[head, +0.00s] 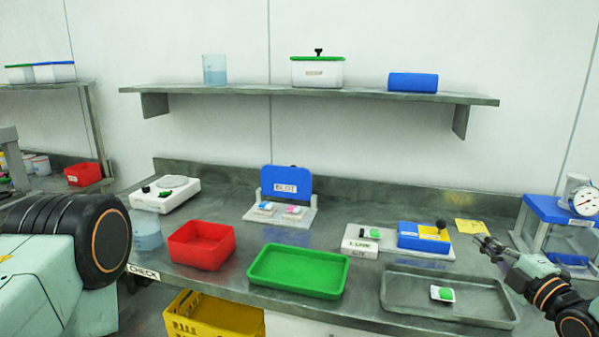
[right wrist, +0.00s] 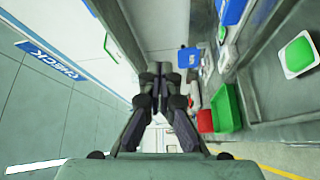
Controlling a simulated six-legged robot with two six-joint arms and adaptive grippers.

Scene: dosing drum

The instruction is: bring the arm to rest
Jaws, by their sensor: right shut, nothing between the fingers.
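My right gripper (head: 484,242) is at the right of the head view, its arm coming in from the right edge. It is shut and empty, left of the blue-lidded clear box and above the grey tray's far right side. In the right wrist view its fingers (right wrist: 158,70) meet, with nothing between them. My left arm shows only as a big joint and link at the left; its gripper is out of view.
A grey tray (head: 398,305) holds a small white dish with a green piece (head: 442,293). A green tray (head: 262,288), red bin (head: 180,260), blue box (head: 408,241) and blue-lidded clear box (head: 545,212) stand on the bench. A shelf (head: 200,92) runs above.

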